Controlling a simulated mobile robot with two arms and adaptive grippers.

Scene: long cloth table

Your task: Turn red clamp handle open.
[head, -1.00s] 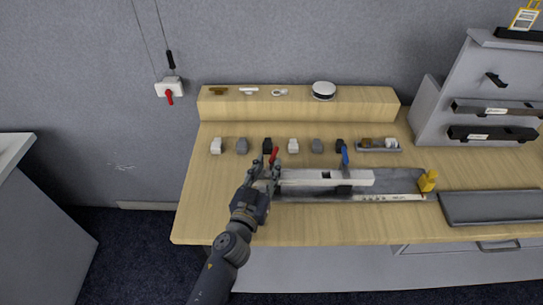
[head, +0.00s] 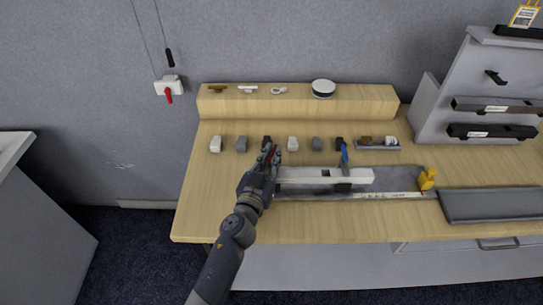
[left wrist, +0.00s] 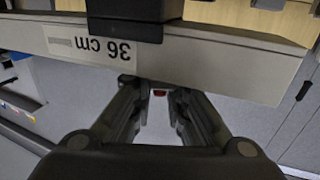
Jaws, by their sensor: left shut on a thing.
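The red clamp handle (head: 272,154) stands at the left end of the white bar (head: 310,174) on the table, mostly hidden by my fingers. My left gripper (head: 270,152) is shut on it, with the fingers pointing toward the back of the table. In the left wrist view a small red patch (left wrist: 159,93) shows between the two fingertips. The bar also shows there, with an upside-down "36 cm" label (left wrist: 91,47). The clamp's base is hidden behind my gripper. My right gripper is not in view.
A blue clamp handle (head: 345,154) stands near the bar's right end. A yellow piece (head: 427,179) sits right of it. Several small blocks, such as a white one (head: 215,144), stand in a row behind. A grey tray (head: 488,206) lies at the right. The table's left front is clear.

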